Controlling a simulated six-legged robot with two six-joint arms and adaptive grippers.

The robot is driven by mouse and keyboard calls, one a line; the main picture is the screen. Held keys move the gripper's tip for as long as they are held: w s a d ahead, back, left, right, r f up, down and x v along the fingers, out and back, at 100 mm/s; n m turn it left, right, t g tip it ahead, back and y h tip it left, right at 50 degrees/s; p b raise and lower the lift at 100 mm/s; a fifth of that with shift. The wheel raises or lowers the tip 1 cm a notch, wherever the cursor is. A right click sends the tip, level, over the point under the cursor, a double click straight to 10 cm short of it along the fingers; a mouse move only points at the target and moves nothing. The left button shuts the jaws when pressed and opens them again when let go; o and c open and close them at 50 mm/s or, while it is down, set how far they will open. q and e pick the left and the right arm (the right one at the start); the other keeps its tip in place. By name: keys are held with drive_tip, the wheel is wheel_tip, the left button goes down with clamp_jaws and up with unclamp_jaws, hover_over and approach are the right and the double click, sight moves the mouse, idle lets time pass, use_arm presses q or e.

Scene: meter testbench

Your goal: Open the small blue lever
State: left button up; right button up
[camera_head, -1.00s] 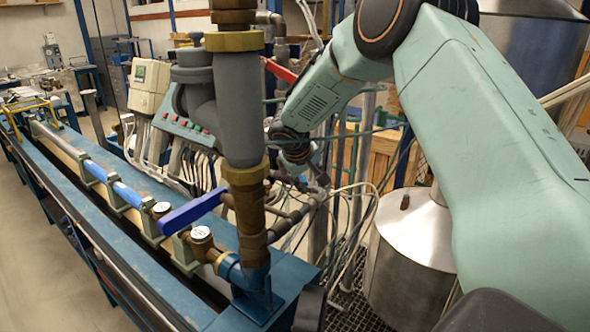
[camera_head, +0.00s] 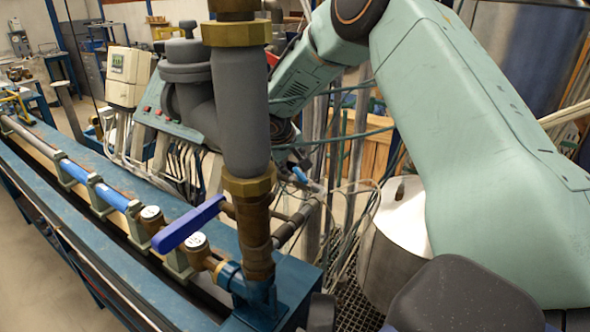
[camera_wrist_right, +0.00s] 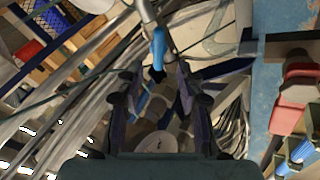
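The small blue lever (camera_head: 300,174) shows just right of the thick grey pipe in the head view. In the right wrist view the small blue lever (camera_wrist_right: 158,46) hangs from a metal pipe, its lower end near the gap between my fingertips. My right gripper (camera_wrist_right: 157,82) is open, with two dark fingers apart and nothing clearly held between them. I cannot tell whether they touch the lever. In the head view the right gripper is mostly hidden behind the grey pipe. My left gripper is not in view.
A larger blue lever (camera_head: 188,224) sticks out left of the thick grey pipe (camera_head: 241,110). Cables and thin pipes crowd the space behind it. A metal tank (camera_head: 398,235) stands to the right. In the wrist view, red parts (camera_wrist_right: 290,97) sit at the right.

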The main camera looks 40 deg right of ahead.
sight(298, 173)
drive_tip(key=x, duration=0.3)
drive_tip(key=p+x, duration=0.1)
drive_tip(key=shift+s+d+f, duration=0.15)
drive_tip(key=shift+s+d, duration=0.1)
drive_tip(key=shift+s, duration=0.05)
drive_tip(key=shift+w+f, duration=0.35)
drive_tip(key=shift+w, duration=0.05)
drive_tip(key=shift+s+r, duration=0.15)
drive_tip(key=shift+s, duration=0.1)
drive_tip(key=c, duration=0.6)
drive_tip(key=shift+w, duration=0.1)
clamp_jaws()
